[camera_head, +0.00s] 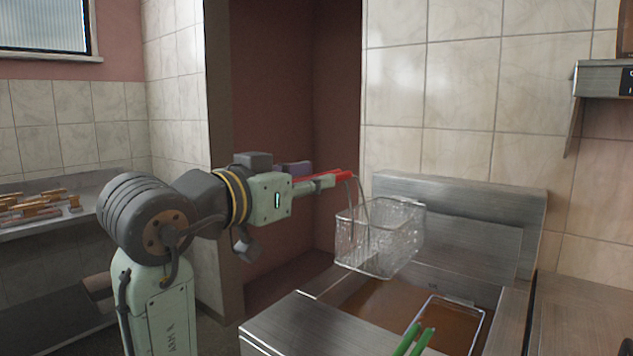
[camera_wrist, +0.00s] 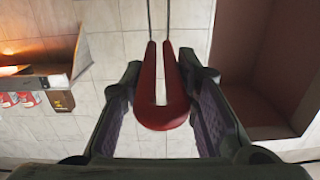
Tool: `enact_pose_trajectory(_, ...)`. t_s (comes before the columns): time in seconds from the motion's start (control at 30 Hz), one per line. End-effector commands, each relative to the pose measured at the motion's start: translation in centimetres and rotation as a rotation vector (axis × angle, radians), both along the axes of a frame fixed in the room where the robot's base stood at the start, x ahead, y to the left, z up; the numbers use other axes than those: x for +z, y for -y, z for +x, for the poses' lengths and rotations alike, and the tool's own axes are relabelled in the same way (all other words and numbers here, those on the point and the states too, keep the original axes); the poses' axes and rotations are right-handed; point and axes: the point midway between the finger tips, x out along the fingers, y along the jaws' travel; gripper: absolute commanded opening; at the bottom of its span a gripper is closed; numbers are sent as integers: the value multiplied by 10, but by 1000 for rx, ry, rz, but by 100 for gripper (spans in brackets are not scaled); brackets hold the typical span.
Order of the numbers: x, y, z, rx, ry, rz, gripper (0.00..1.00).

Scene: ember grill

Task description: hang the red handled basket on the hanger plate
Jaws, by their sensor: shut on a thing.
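My gripper (camera_head: 312,182) is shut on the red handle (camera_head: 332,175) of a wire basket (camera_head: 378,240). The basket hangs in the air over the fryer, level or nearly so, to the right of my gripper. In the wrist view the red U-shaped handle (camera_wrist: 163,112) lies between the two fingers, with two thin wires running up from it; the basket body is out of that view. A metal back plate (camera_head: 462,235) stands upright behind the basket at the rear of the fryer; it looks like the hanger plate. Whether the basket touches it cannot be told.
Below is a fryer vat (camera_head: 375,305) with brown oil. A second basket with green handles (camera_head: 415,340) sits in its right part. A metal front ledge (camera_head: 310,325) lies nearer. A metal shelf unit (camera_head: 600,78) is on the right wall, and a counter with wooden-handled items (camera_head: 40,205) is at left.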

Motion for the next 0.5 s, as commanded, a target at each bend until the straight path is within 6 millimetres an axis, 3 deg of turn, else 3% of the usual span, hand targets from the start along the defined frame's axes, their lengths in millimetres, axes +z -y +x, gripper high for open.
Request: enact_pose_trajectory(0.5,1,18,23,-2,2,-2,0)
